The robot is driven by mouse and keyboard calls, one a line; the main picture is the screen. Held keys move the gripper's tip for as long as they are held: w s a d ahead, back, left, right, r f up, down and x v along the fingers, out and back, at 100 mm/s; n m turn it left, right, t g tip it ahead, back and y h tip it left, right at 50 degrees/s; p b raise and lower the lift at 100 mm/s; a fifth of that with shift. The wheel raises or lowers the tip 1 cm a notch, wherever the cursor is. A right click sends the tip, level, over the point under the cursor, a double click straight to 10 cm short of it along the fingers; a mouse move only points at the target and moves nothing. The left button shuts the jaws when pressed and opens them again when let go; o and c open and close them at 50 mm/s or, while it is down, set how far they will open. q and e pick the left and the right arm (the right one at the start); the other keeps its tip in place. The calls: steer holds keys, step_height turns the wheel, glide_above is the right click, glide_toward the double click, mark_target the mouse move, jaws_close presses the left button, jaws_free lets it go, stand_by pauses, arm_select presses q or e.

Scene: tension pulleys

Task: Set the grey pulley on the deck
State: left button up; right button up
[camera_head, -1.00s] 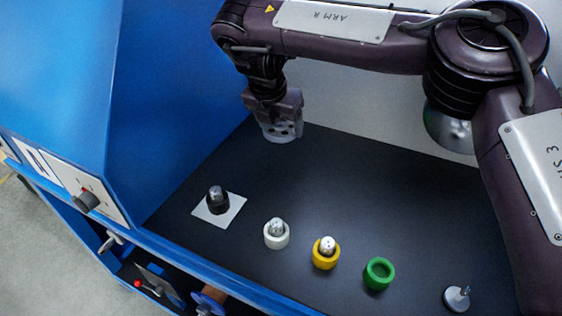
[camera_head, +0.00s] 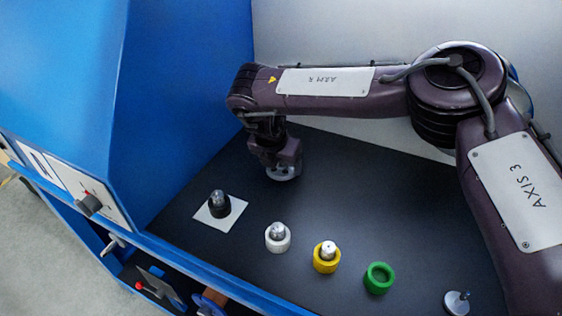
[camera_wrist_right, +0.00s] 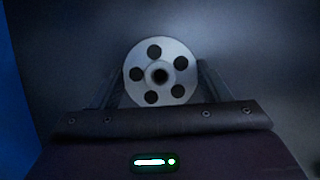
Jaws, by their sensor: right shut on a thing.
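The grey pulley (camera_head: 284,174) is a light disc with a ring of dark round holes and a centre bore. It shows face-on in the right wrist view (camera_wrist_right: 178,55), between the two fingers. My right gripper (camera_head: 280,164) points down and is shut on it by its sides. The pulley is low over the back part of the dark deck (camera_head: 340,190); I cannot tell whether it touches the deck. My left gripper is not in view.
In a row at the front stand a black piece (camera_head: 219,207) on a white square (camera_head: 233,214), a white ring (camera_head: 278,241), a yellow ring (camera_head: 326,261), a green ring (camera_head: 379,281) and a small grey disc with a peg (camera_head: 456,304). A blue wall (camera_head: 190,100) bounds the left.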

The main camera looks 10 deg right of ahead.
steer(key=shift+f, duration=0.15)
steer(key=o, duration=1.1)
steer(key=v, duration=1.2)
steer(key=shift+r+b, duration=0.25)
steer(key=shift+b, duration=0.05)
